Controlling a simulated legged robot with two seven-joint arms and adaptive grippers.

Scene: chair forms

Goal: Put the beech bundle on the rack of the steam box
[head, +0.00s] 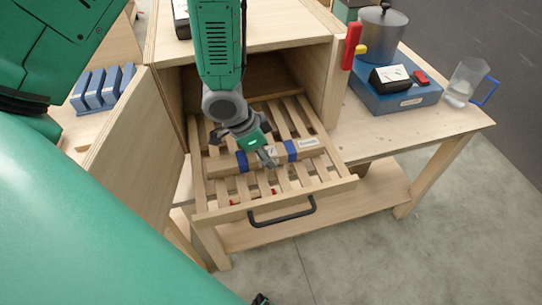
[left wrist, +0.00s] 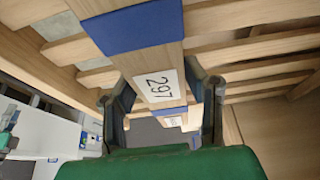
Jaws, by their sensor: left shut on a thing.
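The beech bundle (head: 291,150) is a pale wooden bar with blue bands and white labels. It lies crosswise over the slats of the pulled-out rack (head: 232,213); I cannot tell whether it touches them. My left gripper (head: 264,153) is shut on its middle. In the left wrist view the fingers (left wrist: 164,100) stand on either side of the bundle (left wrist: 130,27), around a label reading 297. The steam box (head: 335,85) is a plywood box with its front open and its door (head: 135,130) swung to the left. My right gripper is not in view.
The rack has a black handle (head: 282,213) at its front. On the bench (head: 440,125) to the right are a metal pot (head: 381,35) by a blue unit (head: 400,97) and a clear jug (head: 465,82). A red lever (head: 351,45) sits on the box's right side. Blue blocks (head: 95,90) stand at left.

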